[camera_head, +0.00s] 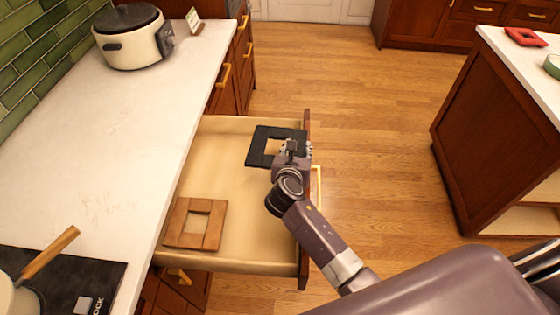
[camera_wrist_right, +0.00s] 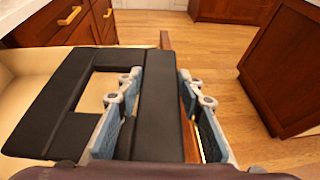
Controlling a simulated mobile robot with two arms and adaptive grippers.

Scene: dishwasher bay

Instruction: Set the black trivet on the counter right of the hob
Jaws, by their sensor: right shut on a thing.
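The black trivet (camera_head: 257,147) is a square frame with a square hole. My right gripper (camera_head: 293,147) is shut on its right side, at the far right part of an open drawer (camera_head: 235,262). In the right wrist view the trivet (camera_wrist_right: 62,95) has one bar between the two fingers of the gripper (camera_wrist_right: 160,110). I cannot tell whether the trivet touches the drawer floor. The hob (camera_head: 75,280) is at the lower left, partly out of frame. The white counter (camera_head: 120,130) beyond it is clear up to the cooker. My left gripper is not in view.
A wooden trivet (camera_head: 197,224) lies in the near part of the drawer. A cream slow cooker (camera_head: 132,40) and a small card stand (camera_head: 194,21) are at the counter's far end. A pan with a wooden handle (camera_head: 50,252) is on the hob. An island (camera_head: 490,120) stands right.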

